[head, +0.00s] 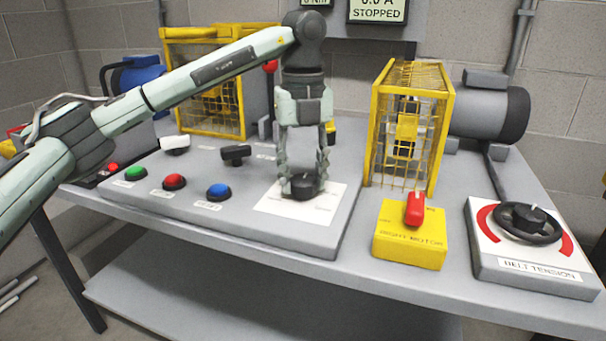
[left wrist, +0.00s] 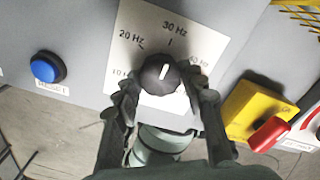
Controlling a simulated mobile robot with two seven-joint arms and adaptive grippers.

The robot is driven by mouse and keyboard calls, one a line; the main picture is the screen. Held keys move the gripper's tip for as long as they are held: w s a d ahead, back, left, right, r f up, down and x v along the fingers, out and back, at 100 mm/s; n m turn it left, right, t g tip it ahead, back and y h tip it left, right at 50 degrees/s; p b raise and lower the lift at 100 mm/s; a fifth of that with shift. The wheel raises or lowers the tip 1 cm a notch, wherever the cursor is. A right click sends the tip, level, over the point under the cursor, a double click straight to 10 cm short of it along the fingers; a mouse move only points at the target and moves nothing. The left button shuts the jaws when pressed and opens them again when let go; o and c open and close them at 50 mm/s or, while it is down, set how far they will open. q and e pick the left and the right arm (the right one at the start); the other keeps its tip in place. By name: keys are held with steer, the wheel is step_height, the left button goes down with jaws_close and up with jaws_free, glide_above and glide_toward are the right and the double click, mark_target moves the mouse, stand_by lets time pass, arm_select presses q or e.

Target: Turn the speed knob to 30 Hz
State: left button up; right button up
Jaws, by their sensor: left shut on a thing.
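The speed knob (left wrist: 159,75) is round and black with a white pointer line. It sits on a white dial plate (left wrist: 205,48) marked 10 Hz, 20 Hz, 30 Hz and a partly hidden higher mark. Its pointer line points up and slightly right, roughly at the 30 Hz tick. In the head view the knob (head: 303,187) is at the right of the grey control panel (head: 240,222). My left gripper (head: 303,178) comes down over it from above, shut on it, one finger on each side. In the left wrist view the fingers (left wrist: 161,88) flank the knob. My right gripper is not in view.
Green (head: 136,173), red (head: 174,181) and blue (head: 218,191) buttons lie left of the knob. A yellow box with a red switch (head: 414,210), a yellow cage (head: 408,125) and a belt tension wheel (head: 530,222) stand to the right. A display (head: 377,11) above reads STOPPED.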

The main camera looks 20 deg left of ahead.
mark_target(303, 179)
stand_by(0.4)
arm_select(q)
steer(key=o, duration=1.2)
steer(key=shift+c, duration=0.2)
steer(key=shift+r, duration=0.1)
step_height(303, 179, up, 12)
